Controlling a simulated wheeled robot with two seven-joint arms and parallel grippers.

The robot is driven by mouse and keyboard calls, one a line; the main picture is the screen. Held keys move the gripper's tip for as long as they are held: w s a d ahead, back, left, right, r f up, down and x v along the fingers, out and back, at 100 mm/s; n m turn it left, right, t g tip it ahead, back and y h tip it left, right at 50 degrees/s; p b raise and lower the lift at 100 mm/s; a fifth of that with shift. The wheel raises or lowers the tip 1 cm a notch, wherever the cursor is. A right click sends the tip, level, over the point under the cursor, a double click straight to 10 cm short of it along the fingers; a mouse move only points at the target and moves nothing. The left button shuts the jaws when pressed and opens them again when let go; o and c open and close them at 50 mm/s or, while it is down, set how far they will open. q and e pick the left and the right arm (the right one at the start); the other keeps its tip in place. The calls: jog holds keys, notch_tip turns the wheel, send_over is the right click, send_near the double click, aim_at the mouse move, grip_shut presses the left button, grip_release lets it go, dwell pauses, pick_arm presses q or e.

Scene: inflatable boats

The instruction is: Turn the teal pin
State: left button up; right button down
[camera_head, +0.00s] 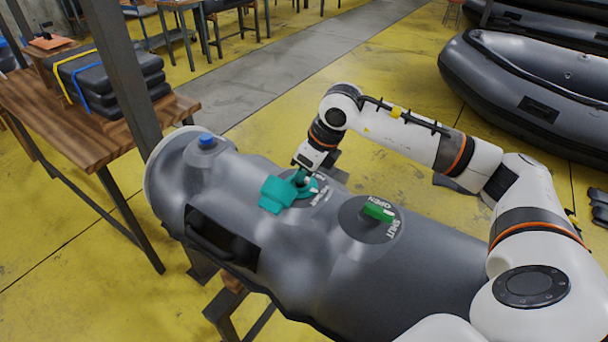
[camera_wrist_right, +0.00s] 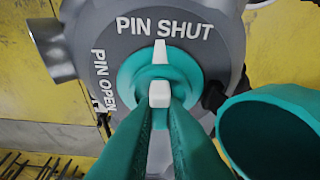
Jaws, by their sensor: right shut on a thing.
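The teal pin (camera_wrist_right: 133,72) sits in a round grey plate on the grey tube. Its white pointer mark is at the PIN SHUT lettering in the right wrist view; PIN OPEN is to the left. My right gripper (camera_wrist_right: 160,100) is shut on the pin, with a small white block showing between its teal fingertips. In the head view, my right gripper (camera_head: 301,179) reaches down onto the teal pin (camera_head: 321,190) and partly hides it. A teal cap (camera_head: 281,194) is beside it; its hollow end also shows in the right wrist view (camera_wrist_right: 268,130). My left gripper is out of view.
A green valve handle (camera_head: 379,212) with OPEN and SHUT lettering is to the right on the same tube. A blue knob (camera_head: 206,141) is near its left end. A wooden table (camera_head: 130,126) with stacked dark packs (camera_head: 105,80) stands at left. Grey boats (camera_head: 520,85) lie at upper right.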

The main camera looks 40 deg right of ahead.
jog(key=shift+r+m, duration=0.1)
jog(key=shift+m, duration=0.5)
jog(key=c, duration=1.5)
grip_release()
jog(key=b+v, duration=0.2)
jog(key=v, duration=1)
jog(key=shift+s+a, duration=0.1)
jog(key=shift+a, duration=0.05)
